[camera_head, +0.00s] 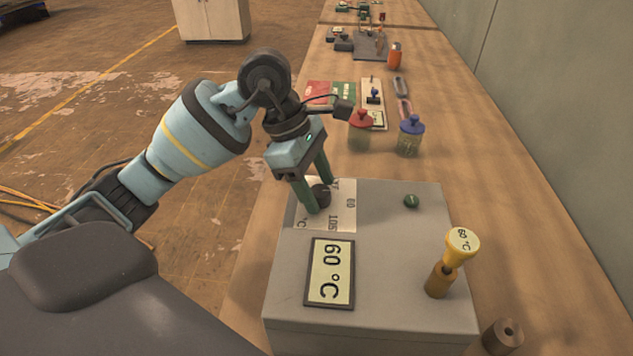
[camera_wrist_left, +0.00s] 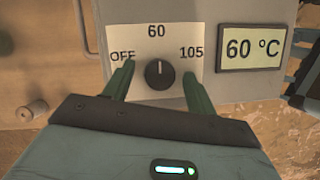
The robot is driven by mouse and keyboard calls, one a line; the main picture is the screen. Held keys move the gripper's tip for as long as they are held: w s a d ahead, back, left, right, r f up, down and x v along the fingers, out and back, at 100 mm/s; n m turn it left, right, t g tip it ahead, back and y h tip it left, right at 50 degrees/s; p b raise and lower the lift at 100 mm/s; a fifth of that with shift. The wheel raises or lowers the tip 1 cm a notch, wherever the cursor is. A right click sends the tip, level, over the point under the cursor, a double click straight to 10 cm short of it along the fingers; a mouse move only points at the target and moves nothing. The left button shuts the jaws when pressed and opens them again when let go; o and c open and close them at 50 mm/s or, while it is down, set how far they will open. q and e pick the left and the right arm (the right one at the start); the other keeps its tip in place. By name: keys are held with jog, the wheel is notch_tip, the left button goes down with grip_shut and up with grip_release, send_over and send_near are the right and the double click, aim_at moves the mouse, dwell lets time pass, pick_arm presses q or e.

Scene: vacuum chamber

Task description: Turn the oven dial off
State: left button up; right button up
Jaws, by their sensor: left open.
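The oven is a grey box (camera_head: 400,235) on the bench. Its dark round dial (camera_head: 320,195) sits on a pale plate marked OFF, 60 and 105. In the left wrist view the white mark on the dial (camera_wrist_left: 160,73) points up to 60. The oven display (camera_head: 330,272) reads 60 °C, as does the display in the wrist view (camera_wrist_left: 251,48). My left gripper (camera_head: 319,199) is open, its green fingers on either side of the dial. I cannot tell whether they touch it. My right gripper is not in view.
A yellow-topped piece (camera_head: 461,244) labelled 60 °C and a small green knob (camera_head: 411,201) stand on the oven top. Red-lidded (camera_head: 360,130) and blue-lidded (camera_head: 410,137) jars stand behind it. A brown cylinder (camera_head: 502,337) is at front right. A wall (camera_head: 560,90) runs along the right.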

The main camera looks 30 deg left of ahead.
pick_arm(q)
jog(key=c, duration=1)
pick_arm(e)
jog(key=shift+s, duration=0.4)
pick_arm(q)
jog(key=n+t+p, duration=0.1)
jog(key=n, duration=0.2)
jog(key=shift+s+r, duration=0.1)
jog(key=n+t+y+p, duration=0.1)
jog(key=n, duration=0.2)
jog(key=shift+s+d+r+n, duration=0.1)
jog(key=shift+n, duration=0.2)
jog(key=n+t+y+p, duration=0.1)
jog(key=n, duration=0.2)
jog(key=shift+d+p, duration=0.1)
jog(key=shift+p, duration=0.25)
jog(key=shift+n+t+y+p, duration=0.3)
jog(key=shift+n+y+p, duration=0.2)
jog(key=shift+n, duration=0.7)
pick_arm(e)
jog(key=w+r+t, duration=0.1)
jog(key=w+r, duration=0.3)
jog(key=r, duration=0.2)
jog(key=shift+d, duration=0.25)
pick_arm(q)
jog(key=shift+f, duration=0.2)
